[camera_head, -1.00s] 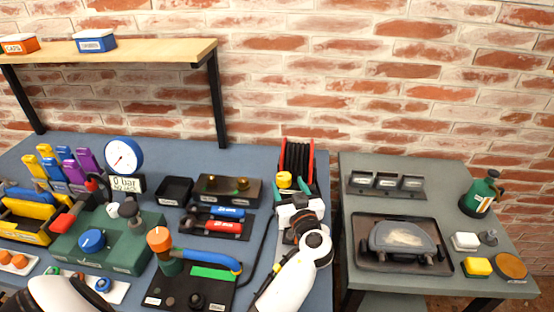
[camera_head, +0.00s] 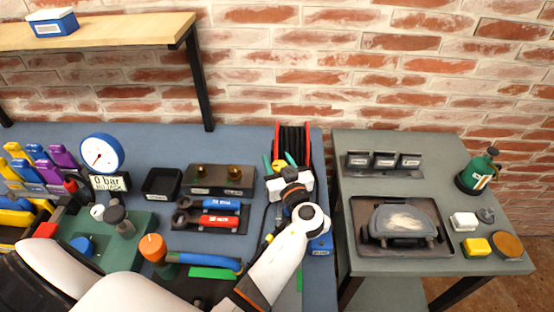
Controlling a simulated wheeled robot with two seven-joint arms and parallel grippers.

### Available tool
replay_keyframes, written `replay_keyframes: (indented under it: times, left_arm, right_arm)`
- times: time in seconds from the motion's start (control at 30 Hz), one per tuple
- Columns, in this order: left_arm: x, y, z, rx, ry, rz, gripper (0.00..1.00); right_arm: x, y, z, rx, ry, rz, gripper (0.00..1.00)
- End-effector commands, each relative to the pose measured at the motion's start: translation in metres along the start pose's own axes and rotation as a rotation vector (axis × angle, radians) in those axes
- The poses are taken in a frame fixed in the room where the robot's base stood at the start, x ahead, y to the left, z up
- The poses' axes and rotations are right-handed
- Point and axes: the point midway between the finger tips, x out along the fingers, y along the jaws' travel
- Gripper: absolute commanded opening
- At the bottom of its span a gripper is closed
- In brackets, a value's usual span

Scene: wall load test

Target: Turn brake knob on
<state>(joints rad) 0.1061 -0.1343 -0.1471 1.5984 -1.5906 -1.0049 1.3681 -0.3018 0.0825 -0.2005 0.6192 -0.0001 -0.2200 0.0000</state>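The hose or cable reel (camera_head: 293,137), black with red sides, stands at the back right of the blue bench, and a small yellow-orange knob (camera_head: 279,165) sits at its front. I take this for the brake knob; no label on it is readable. My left gripper (camera_head: 279,162) is at the knob, with one teal fingertip on each side of it. The fingertips are apart, and I cannot tell whether they press on the knob. The gripper body hides the lower front of the reel. My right gripper is not in view.
Left of the reel are a black block with brass fittings (camera_head: 219,179) and a tray with blue and red tools (camera_head: 209,214). A pressure gauge (camera_head: 102,154) reads 0 bar. A grey table (camera_head: 346,256) stands to the right across a narrow gap.

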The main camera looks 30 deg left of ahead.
Motion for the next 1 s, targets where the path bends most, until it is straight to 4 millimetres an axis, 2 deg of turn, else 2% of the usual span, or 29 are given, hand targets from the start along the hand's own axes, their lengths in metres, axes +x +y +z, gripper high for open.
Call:
replay_keyframes:
  times: [0.03,0.17,0.2,0.33,0.6,0.93,0.97,1.0]
  left_arm:
    - [0.000,0.000,0.000,0.000,0.000,0.000,0.38]
    - [0.000,0.000,0.000,0.000,0.000,0.000,0.16]
    - [0.000,0.000,0.000,0.000,0.000,0.000,0.14]
    - [0.001,0.001,-0.003,0.001,-0.001,-0.040,0.14]
    - [0.000,-0.003,-0.002,0.002,-0.007,-0.244,0.14]
    - [0.000,-0.004,0.001,0.001,-0.007,-0.263,0.14]
    - [0.000,-0.004,0.001,0.001,-0.007,-0.263,0.42]
    - [0.000,-0.004,0.001,0.001,-0.007,-0.263,0.49]
  right_arm:
    - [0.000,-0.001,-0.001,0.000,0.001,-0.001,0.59]
    - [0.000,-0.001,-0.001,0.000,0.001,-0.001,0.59]
    - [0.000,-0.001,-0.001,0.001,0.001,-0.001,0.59]
    - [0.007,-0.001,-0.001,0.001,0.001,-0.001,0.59]
    - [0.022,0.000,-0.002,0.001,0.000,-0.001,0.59]
    - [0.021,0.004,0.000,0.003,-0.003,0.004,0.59]
    - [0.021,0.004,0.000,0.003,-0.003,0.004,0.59]
    - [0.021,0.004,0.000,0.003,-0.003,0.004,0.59]
